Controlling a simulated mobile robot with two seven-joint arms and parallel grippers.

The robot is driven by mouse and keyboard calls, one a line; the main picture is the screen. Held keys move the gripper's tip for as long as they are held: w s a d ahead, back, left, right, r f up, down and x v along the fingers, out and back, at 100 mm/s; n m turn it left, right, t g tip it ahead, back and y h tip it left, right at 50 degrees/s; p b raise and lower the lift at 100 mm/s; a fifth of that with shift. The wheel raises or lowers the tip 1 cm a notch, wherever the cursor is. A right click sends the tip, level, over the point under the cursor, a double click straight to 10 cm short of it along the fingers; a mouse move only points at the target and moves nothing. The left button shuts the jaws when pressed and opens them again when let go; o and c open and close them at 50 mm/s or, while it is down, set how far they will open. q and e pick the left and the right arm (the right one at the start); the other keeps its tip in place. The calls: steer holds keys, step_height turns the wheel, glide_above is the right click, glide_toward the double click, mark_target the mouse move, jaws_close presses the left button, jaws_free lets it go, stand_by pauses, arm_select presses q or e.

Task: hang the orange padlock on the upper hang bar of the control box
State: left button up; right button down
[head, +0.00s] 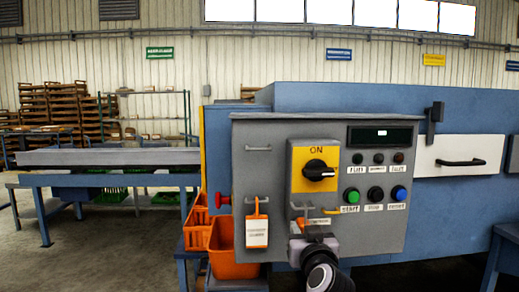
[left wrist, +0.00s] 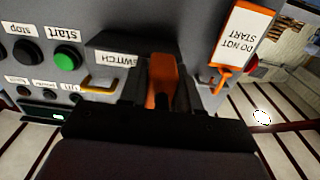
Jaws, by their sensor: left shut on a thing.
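The grey control box (head: 400,237) fills the middle of the head view. Its upper hang bar (head: 258,149) is a small metal bar at the upper left and is empty. My left gripper (head: 313,241) is at the lower middle of the box, below the yellow switch plate (head: 298,172). In the left wrist view, the gripper is shut on the orange padlock (left wrist: 163,78), which stands between the fingers close to the box face. The padlock's shackle cannot be made out. In the head view the gripper largely hides the padlock. My right gripper is not in view.
An orange-framed tag (head: 257,232) hangs from a lower bar, left of my gripper; it also shows in the left wrist view (left wrist: 243,35). A black rotary switch (head: 318,170) and several buttons are on the box. Orange crates (head: 228,250) stand below left.

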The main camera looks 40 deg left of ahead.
arm_select(q)
steer(key=shift+r+p, duration=0.6)
steer(key=shift+r, duration=0.5)
